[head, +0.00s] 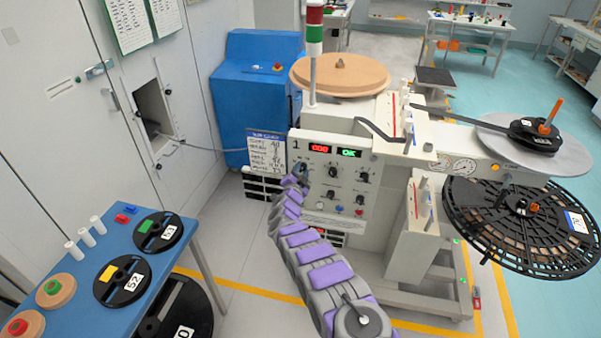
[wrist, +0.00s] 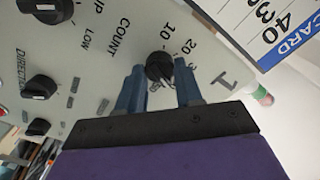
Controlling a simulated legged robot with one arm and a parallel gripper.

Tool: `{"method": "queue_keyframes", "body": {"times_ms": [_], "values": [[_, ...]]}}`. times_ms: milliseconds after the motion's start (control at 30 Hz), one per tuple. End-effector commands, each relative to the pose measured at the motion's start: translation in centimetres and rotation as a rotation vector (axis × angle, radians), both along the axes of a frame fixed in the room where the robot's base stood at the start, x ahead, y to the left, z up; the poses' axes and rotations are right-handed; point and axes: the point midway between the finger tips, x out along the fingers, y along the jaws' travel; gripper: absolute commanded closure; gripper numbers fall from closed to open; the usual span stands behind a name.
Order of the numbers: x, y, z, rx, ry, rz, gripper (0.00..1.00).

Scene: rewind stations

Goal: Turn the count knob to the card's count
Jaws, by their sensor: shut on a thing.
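The count knob (wrist: 158,66) is a small black knob on the pale panel, next to the word COUNT and the marks 10, 20 and 30 in the wrist view. My gripper (wrist: 160,82) has its two blue-grey fingers on either side of it and is shut on it. In the head view my gripper (head: 300,172) is at the left edge of the panel and hides this knob. The card (wrist: 275,28), white with a blue band, shows 40 and part of another number. In the head view the card (head: 267,150) is too small to read. The knob's exact setting is unclear.
Other black knobs (wrist: 40,88) sit on the panel (head: 340,190), beside red and green displays (head: 334,151). A blue table (head: 195,232) with reels stands at the left. A large black reel (head: 470,225) juts out at the right. Floor between table and machine is clear.

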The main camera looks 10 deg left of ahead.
Motion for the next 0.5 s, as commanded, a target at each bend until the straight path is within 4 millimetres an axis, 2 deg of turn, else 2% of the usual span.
{"method": "queue_keyframes", "body": {"times_ms": [33, 300, 500], "values": [[-0.11, 0.13, -0.28, -0.001, 0.004, 0.003, 0.63], [-0.05, 0.0, -0.14, -0.001, 0.002, 0.001, 0.39], [-0.03, -0.05, -0.09, -0.001, 0.002, 0.001, 0.39]]}}
